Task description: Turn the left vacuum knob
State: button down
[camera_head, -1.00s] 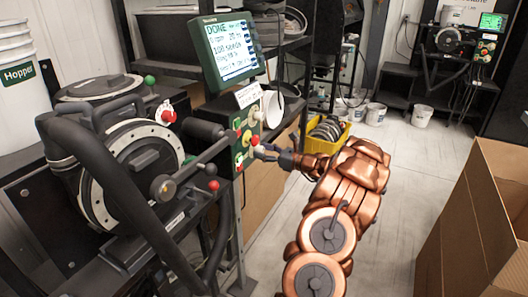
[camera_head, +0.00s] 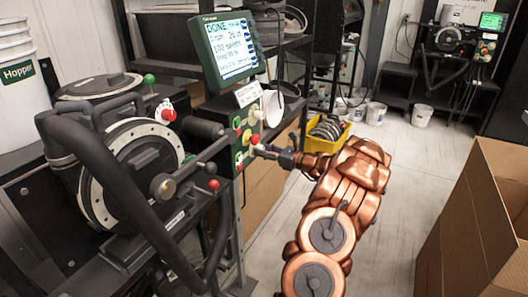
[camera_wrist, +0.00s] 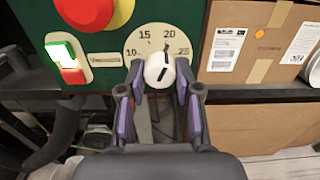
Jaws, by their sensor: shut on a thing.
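The white vacuum knob (camera_wrist: 158,70) with a black pointer line sits on a round dial marked 10 to 25 on the green panel (camera_wrist: 112,47). Its pointer leans to the right of upright, towards the upper right of the dial. My gripper (camera_wrist: 159,84) has its two purple-padded fingers on either side of the knob, shut on it. In the head view my gripper (camera_head: 262,150) reaches the lower right of the panel, and the knob is small and partly hidden by the fingers.
A red and yellow knob (camera_wrist: 88,8) and a green and red switch (camera_wrist: 66,62) sit beside the dial. Cardboard boxes stand behind the panel and at right (camera_head: 475,225).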

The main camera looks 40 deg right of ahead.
jog(key=shift+f+n+b, duration=0.1)
jog(key=shift+n+b, duration=0.2)
jog(key=shift+b, duration=0.1)
jog(key=n+b, duration=0.9)
jog(key=b, duration=0.1)
dwell(0.5)
jog(key=c, duration=0.8)
grip_release()
jog(key=shift+s+d, duration=0.1)
